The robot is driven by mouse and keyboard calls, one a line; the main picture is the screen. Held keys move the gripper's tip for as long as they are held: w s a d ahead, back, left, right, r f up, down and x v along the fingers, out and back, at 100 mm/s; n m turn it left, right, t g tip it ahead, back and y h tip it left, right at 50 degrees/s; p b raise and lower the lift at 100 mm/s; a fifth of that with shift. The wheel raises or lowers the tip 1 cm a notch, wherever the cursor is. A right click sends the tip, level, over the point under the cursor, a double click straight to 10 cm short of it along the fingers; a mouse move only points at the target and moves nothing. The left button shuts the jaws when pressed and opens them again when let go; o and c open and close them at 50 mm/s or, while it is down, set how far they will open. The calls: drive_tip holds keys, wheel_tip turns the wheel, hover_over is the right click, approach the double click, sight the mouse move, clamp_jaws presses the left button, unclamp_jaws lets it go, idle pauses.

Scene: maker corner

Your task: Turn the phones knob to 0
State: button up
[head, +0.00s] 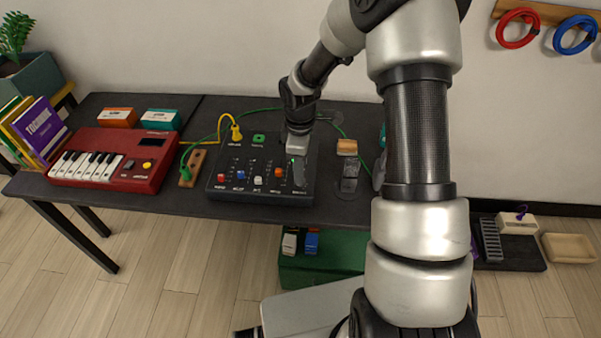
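A dark mixer box (211,186) stands on the desk in the head view. It has several coloured fader caps along its front, among them red (221,177), blue (240,175), white (257,180) and orange (279,173). Small labels are too small to read. My gripper (298,158) points down at the right rear part of the mixer. It covers the panel there, and I cannot make out the phones knob or its setting. The fingers are too small and covered to tell whether they are open or touching anything.
A red keyboard (150,177) stands left of the mixer. A yellow plug and cable (237,132) and a green plug (258,139) are at the mixer's rear. A small orange-topped block (347,147) stands on the right. A green box (325,250) is below the desk.

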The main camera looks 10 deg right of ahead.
wheel_tip(320, 180, up, 14)
drive_tip(key=p, duration=0.1)
drive_tip(key=shift+s+f, duration=0.15)
drive_tip(key=shift+s, duration=0.1)
drive_tip(key=shift+a, duration=0.1)
drive_tip(key=s+r+m+t+h+p, duration=0.1)
drive_tip(key=s+r+m+p, duration=0.15)
drive_tip(key=s+r, duration=0.4)
drive_tip(key=s+r+m+t+p, duration=0.1)
drive_tip(key=s+r+m+p, duration=0.15)
drive_tip(key=r, duration=0.75)
drive_tip(key=s+r+m+t+p, duration=0.1)
drive_tip(key=s+r+m, duration=0.3)
drive_tip(key=s, duration=0.3)
drive_tip(key=s+r+m+t+y+p, duration=0.1)
drive_tip(key=s+r+m, duration=0.3)
drive_tip(key=s, duration=0.4)
drive_tip(key=shift+d+r+m+t+p, duration=0.2)
drive_tip(key=shift+r+m+t+p, duration=0.15)
drive_tip(key=shift+t, duration=0.25)
drive_tip(key=shift+s+a, duration=0.1)
